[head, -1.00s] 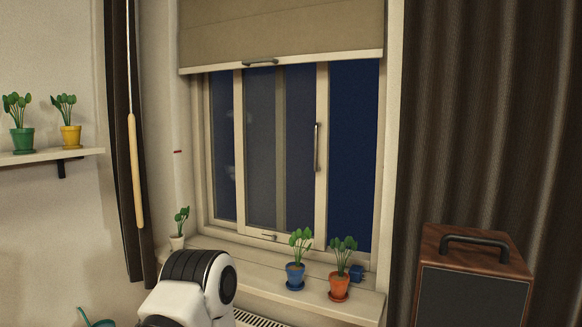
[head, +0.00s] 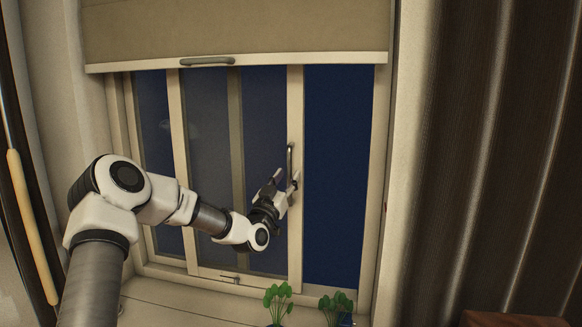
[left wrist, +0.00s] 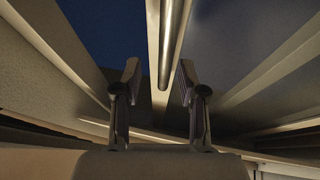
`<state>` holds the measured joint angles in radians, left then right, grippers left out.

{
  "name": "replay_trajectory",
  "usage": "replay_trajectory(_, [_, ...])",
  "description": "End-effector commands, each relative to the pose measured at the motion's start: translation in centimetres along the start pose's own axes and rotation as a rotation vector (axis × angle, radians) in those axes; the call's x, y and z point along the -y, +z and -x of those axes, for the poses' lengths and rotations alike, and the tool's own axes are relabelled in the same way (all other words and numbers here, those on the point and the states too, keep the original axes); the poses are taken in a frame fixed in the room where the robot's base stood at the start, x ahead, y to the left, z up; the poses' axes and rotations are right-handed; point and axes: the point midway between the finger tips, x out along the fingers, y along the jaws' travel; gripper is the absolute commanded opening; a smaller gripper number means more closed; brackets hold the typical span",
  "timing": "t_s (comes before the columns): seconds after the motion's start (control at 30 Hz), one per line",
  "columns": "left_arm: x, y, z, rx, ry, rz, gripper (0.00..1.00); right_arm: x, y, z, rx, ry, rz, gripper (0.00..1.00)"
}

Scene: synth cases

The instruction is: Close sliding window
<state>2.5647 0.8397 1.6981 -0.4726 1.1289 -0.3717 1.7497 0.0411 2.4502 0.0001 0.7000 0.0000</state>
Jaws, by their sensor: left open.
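The sliding window's cream sash (head: 295,245) stands partly open in the head view. An uncovered dark blue opening (head: 338,180) lies at its right. A vertical metal bar handle (head: 290,157) is on the sash's right stile. My left gripper (head: 286,178) is open at the handle's lower part, its fingers pointing up toward it. In the left wrist view the handle (left wrist: 172,40) runs between the two spread fingers of my left gripper (left wrist: 159,75). I cannot tell whether either finger touches it. My right gripper is not in view.
A beige blind (head: 240,30) hangs over the window top. Potted plants (head: 278,300) stand on the sill (head: 165,308) below my arm. A dark curtain (head: 490,150) hangs at the right. A small latch (head: 230,278) is on the sash's lower rail.

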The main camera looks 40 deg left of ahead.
Motion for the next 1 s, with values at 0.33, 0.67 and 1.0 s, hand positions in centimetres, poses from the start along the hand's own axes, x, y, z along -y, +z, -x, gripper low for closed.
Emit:
replay_trajectory(0.33, [0.0, 0.2, -2.5, 0.003, -0.001, 0.002, 0.41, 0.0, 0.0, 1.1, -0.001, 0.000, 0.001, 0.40])
replay_trajectory(0.67, [0.0, 0.1, -2.5, 0.003, 0.000, 0.002, 0.00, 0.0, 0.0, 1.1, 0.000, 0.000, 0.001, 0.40])
replay_trajectory(1.0, [-2.1, 0.7, -2.6, 0.002, 0.005, 0.000, 0.00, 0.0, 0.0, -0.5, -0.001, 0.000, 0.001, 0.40])
